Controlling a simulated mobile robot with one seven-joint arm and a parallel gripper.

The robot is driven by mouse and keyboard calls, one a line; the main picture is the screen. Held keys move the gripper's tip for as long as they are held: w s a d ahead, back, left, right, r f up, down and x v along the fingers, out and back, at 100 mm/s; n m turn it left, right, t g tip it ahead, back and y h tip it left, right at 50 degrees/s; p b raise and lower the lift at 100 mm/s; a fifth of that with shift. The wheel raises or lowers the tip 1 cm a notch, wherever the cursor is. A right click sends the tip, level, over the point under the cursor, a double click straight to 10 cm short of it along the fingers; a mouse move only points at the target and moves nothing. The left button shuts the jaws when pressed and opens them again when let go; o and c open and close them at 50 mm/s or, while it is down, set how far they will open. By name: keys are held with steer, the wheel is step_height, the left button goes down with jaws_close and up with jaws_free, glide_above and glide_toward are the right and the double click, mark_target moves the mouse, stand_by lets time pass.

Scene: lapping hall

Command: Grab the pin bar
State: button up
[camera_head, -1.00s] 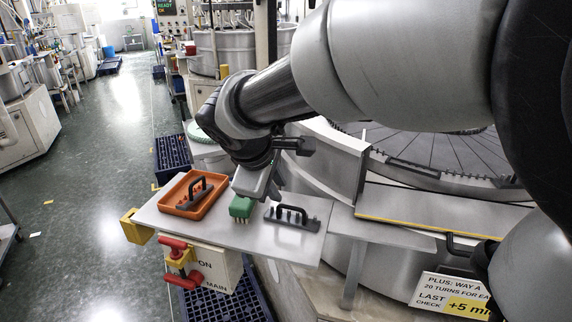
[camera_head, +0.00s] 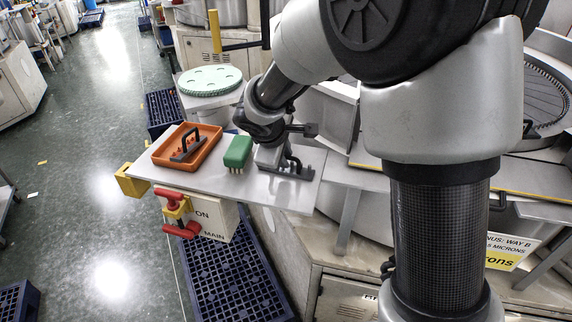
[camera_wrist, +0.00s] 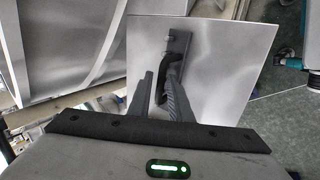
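A dark pin bar (camera_head: 293,171) with an arched handle and short upright pins lies on the right part of a light grey shelf. My gripper (camera_head: 272,166) is low over the shelf, at the bar's left end, and covers part of it. In the wrist view, the bar (camera_wrist: 179,43) lies beyond my fingertips (camera_wrist: 158,78). A second dark handled piece (camera_head: 187,146) sits in an orange tray (camera_head: 209,151) on the shelf's left.
A green brush-like block (camera_head: 238,151) stands on the shelf (camera_head: 225,183) just left of my gripper. A red valve-like handle (camera_head: 177,197) and a yellow block (camera_head: 129,182) are at the shelf's front left. A pale green disc (camera_head: 209,80) lies behind.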

steer(key=shift+w+f, duration=0.15)
steer(key=shift+f, duration=0.15)
steer(key=shift+c, duration=0.4)
jaws_close()
steer(key=shift+r, duration=0.1)
